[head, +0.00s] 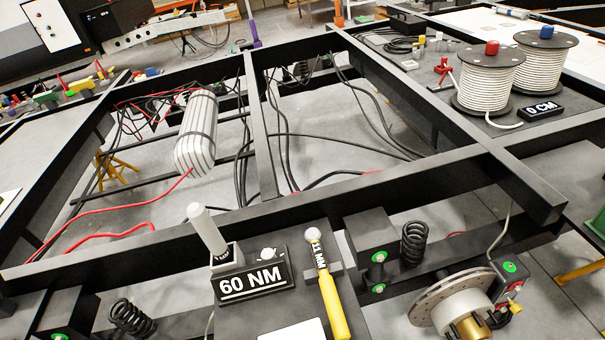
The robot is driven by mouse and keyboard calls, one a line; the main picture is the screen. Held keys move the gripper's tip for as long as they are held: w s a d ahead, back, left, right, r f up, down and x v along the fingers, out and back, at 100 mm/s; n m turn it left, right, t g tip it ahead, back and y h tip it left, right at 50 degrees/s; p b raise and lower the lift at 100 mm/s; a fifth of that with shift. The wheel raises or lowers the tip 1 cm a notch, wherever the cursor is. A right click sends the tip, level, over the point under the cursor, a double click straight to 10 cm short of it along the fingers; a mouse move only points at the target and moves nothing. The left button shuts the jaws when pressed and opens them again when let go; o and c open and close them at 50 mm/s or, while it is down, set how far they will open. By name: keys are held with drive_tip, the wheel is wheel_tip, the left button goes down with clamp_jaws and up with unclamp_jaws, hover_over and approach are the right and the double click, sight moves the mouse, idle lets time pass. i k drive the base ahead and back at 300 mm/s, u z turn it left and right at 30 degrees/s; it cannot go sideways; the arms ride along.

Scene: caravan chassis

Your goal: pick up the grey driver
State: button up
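A light grey cylindrical handle (207,230), which looks like the grey driver, stands tilted slightly left in a small pale holder (226,257) at the lower left of centre. Its lower end is hidden in the holder. The holder sits behind a black block marked "60 NM" (252,283). My gripper does not show in this view, so its distance from the driver and its state cannot be seen.
A yellow-handled tool marked "11 MM" (333,305) lies right of the sign. Black chassis beams (330,198) cross behind. A coil spring (414,243) and brake disc (460,303) are to the right. Two cable spools (487,82) stand at the upper right.

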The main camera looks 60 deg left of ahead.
sight(197, 213)
drive_tip(key=u, duration=1.75)
drive_tip(key=k, duration=0.6)
drive_tip(key=u, duration=0.3)
drive_tip(key=i, duration=1.2)
drive_tip(key=z, duration=0.1)
